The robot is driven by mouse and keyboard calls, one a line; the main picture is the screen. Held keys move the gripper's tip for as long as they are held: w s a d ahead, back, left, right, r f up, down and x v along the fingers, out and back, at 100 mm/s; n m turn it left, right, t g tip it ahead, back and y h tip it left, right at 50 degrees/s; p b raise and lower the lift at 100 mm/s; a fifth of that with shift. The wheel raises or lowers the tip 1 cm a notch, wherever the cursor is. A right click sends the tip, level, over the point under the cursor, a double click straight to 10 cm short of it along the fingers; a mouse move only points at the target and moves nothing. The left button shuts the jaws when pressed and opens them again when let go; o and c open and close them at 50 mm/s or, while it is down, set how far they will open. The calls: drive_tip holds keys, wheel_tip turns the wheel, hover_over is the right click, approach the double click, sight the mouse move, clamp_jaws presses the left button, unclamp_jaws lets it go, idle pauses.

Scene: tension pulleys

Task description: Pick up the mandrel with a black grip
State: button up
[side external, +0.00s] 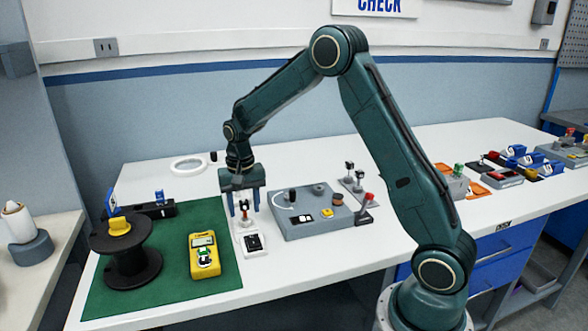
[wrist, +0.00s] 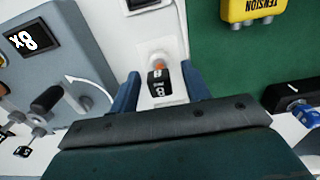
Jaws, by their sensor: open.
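My gripper (side external: 243,206) is open and points down, with its two blue fingers apart. It also shows in the wrist view (wrist: 160,92). A small upright piece with a black top (wrist: 158,84) and pale markings sits between the fingers, with clear gaps on both sides. In the side view this piece (side external: 244,207) is partly hidden by the fingers. Below it are an orange-red part (wrist: 158,66) and a white base. Other black-topped posts (side external: 349,166) stand on a small rack right of the grey panel. I cannot tell which of these pieces the task means.
A grey panel (side external: 318,228) with a black knob stands close on the right. A green mat (side external: 150,285) on the left carries a yellow tension meter (side external: 203,256) and a black spool (side external: 128,262). A white ring (side external: 188,166) lies behind. Bare table (side external: 300,262) shows in front.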

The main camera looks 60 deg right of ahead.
clamp_jaws()
drive_tip(key=shift+r, duration=0.1)
wheel_tip(320, 180, up, 20)
idle(1.0)
idle(0.6)
wheel_tip(320, 180, up, 5)
hover_over(244, 201)
idle(0.9)
